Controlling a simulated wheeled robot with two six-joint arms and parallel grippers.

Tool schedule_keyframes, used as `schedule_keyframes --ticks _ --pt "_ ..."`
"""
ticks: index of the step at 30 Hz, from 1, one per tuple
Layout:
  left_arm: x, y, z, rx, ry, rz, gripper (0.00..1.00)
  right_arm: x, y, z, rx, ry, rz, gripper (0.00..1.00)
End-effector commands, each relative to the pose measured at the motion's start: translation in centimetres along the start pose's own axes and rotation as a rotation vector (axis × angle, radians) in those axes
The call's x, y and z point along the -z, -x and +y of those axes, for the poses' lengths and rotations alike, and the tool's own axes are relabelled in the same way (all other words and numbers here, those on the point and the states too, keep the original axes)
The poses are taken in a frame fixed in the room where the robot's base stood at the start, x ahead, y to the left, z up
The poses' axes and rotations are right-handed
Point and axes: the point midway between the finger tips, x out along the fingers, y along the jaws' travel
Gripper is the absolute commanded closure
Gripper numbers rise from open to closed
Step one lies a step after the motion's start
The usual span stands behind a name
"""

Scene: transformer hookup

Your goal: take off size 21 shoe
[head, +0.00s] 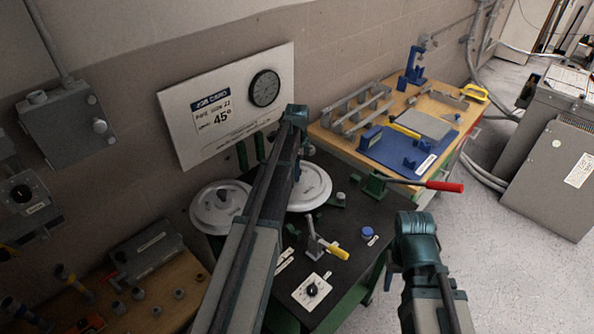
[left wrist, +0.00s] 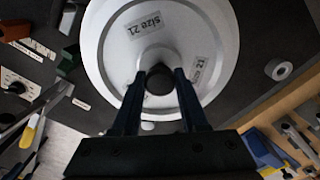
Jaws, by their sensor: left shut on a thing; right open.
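The size 21 shoe is a round pale disc with a raised centre hub; it fills the upper middle of the left wrist view (left wrist: 112,55), with a label reading "size 21". In the head view the disc (head: 318,190) lies on the dark bench top, partly hidden by my left arm. My left gripper (left wrist: 160,88) is shut on the dark knob at the disc's hub, one finger on each side. In the head view my left gripper (head: 296,176) is mostly hidden behind its arm. My right arm shows at lower right; its fingers are not visible.
Another pale disc (head: 212,208) sits left of my left arm. A red-handled lever (head: 440,186), a yellow-handled clamp (head: 338,252), a blue cap (head: 367,232) and a dial plate (head: 312,290) stand on the bench. A job card board (head: 190,110) leans behind. A wooden table (head: 345,147) adjoins at right.

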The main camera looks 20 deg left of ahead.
Motion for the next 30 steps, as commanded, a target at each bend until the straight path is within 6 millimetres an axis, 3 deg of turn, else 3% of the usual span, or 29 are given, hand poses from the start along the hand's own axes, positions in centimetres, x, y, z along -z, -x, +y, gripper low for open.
schedule_keyframes --ticks 10,30 --pt "0.0 0.5 0.0 0.0 0.0 0.0 1.0 0.0 0.5 0.0 0.0 0.0 0.0 0.5" --pt "0.0 5.0 0.0 0.0 0.0 0.0 1.0 -0.3 5.0 0.5 0.0 0.0 0.0 0.5"
